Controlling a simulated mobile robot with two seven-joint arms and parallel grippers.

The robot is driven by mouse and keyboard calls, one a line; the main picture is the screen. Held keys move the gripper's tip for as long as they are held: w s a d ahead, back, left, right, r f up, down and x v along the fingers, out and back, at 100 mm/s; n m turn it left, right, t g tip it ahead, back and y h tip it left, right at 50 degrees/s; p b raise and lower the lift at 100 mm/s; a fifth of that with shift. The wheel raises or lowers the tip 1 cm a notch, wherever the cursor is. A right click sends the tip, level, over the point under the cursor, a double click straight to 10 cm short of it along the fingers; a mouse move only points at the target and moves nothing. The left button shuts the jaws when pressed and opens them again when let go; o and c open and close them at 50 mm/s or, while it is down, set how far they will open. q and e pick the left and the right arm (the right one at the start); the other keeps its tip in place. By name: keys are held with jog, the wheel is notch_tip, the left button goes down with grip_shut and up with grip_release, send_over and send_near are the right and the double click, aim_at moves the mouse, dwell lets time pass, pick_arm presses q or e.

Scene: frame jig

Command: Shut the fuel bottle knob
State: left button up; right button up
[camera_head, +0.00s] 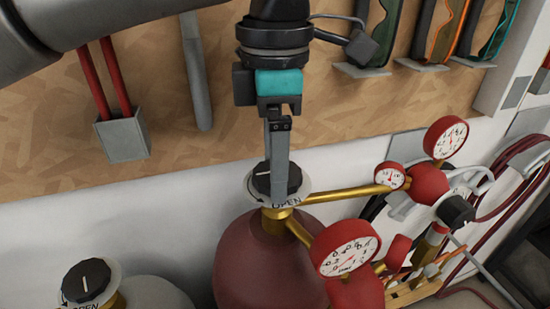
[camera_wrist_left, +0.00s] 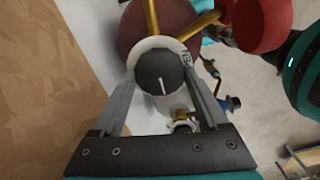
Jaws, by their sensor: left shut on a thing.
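The fuel bottle is the dark red one (camera_head: 265,262), with a black knob (camera_head: 293,177) on top and a round white collar (camera_head: 268,203) lettered OPEN under it. My left gripper (camera_head: 276,185) points straight down, with its fingers at the knob. In the left wrist view, the knob (camera_wrist_left: 160,68) sits between the two fingertips (camera_wrist_left: 163,75), and they close on its sides. Its white mark runs towards the gripper's palm in that view. In the head view, a finger hides the middle of the knob. My right gripper does not show.
A second black knob (camera_head: 88,280) tops a grey bottle (camera_head: 160,292) at lower left. Brass pipes (camera_head: 345,193) and red gauges (camera_head: 345,248) crowd the right side. A wooden tool board (camera_head: 345,110) stands behind, with a grey holder (camera_head: 122,138) and hanging tools.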

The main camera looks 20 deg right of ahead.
pick_arm(q)
jog(key=m, duration=0.4)
jog(key=shift+w+m, duration=0.1)
jog(key=shift+m, duration=0.3)
jog(key=m, duration=0.4)
jog(key=shift+d+r+m+p, duration=0.1)
jog(key=shift+m+p, duration=0.2)
jog(key=m, duration=0.4)
jog(key=shift+d+m, duration=0.1)
jog(key=shift+m, duration=2)
jog(key=o, duration=1.3)
jog(key=shift+c, duration=0.2)
